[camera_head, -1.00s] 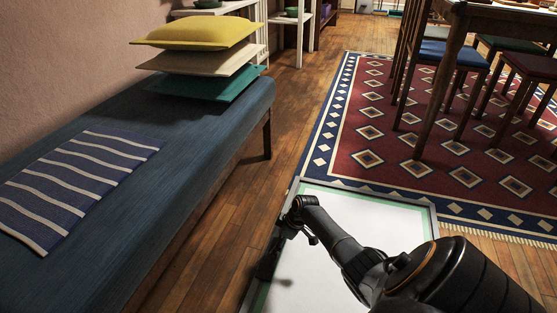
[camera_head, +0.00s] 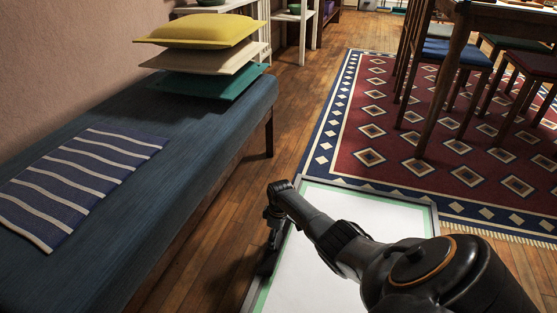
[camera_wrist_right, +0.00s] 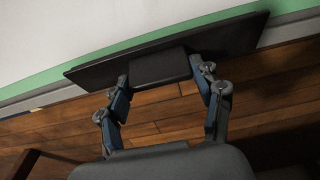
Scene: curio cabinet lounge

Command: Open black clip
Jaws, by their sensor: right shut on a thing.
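The black clip (camera_wrist_right: 240,38) is a flat dark bar with a raised block (camera_wrist_right: 160,68) in the middle. In the right wrist view it lies across the edge of a white board with a green border (camera_wrist_right: 60,40), slightly slanted to that edge. My right gripper (camera_wrist_right: 161,78) is shut on the block, one finger on each side. In the head view the clip (camera_head: 266,264) is a small dark shape at the board's left edge, with my right gripper (camera_head: 272,240) over it. The clip's underside is hidden. My left gripper is not in view.
A blue bench (camera_head: 150,200) with a striped mat (camera_head: 80,180) and stacked cushions (camera_head: 200,55) stands to the left. A strip of wood floor separates it from the framed board (camera_head: 310,270). A patterned rug (camera_head: 400,150) with table and chairs lies beyond.

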